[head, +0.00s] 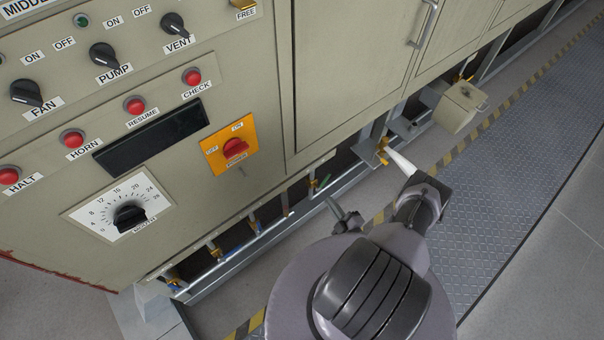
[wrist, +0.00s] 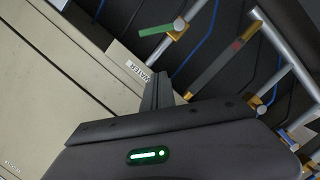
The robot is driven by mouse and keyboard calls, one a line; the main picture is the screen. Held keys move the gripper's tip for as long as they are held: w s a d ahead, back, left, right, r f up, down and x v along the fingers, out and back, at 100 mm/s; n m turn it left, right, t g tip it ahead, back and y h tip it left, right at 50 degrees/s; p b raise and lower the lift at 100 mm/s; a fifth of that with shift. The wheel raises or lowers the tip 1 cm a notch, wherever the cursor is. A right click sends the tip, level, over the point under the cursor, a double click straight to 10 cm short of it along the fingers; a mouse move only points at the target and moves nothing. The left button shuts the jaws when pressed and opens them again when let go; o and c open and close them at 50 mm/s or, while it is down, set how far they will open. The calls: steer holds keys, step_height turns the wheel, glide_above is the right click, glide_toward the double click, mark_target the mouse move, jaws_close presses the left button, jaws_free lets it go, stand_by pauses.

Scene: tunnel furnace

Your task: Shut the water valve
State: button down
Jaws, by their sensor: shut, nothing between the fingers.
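A WATER label (wrist: 140,72) sits on the cabinet's lower edge in the wrist view. Close by, a valve with a green handle (wrist: 157,31) sits on a grey pipe with a brass fitting; the handle lies across the pipe. The green handle (head: 323,183) also shows below the cabinet in the head view. My gripper (head: 345,215) is shut and empty, in front of the pipe row and apart from the green handle. In the wrist view its fingers (wrist: 160,90) point up just below the label. I cannot tell for certain which valve the label marks.
Other pipes with brass fittings (wrist: 258,105) and blue hoses (wrist: 200,45) run beside the green-handled valve. The control panel (head: 50,140) with knobs and buttons rises at left. A beige box (head: 455,108) sticks out farther along. Open walkway (head: 510,170) lies at right.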

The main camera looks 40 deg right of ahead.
steer(key=b, duration=0.4)
glide_above(321, 186)
steer(key=s+a, duration=0.3)
steer(key=f, duration=0.2)
steer(key=d, duration=0.1)
steer(key=d+f+b, duration=0.1)
steer(key=d+f, duration=0.1)
steer(key=shift+w+d+b, duration=0.3)
steer(key=shift+w+d, duration=0.05)
steer(key=shift+w, duration=0.05)
steer(key=shift+r+m, duration=0.1)
steer(key=shift+m, duration=0.2)
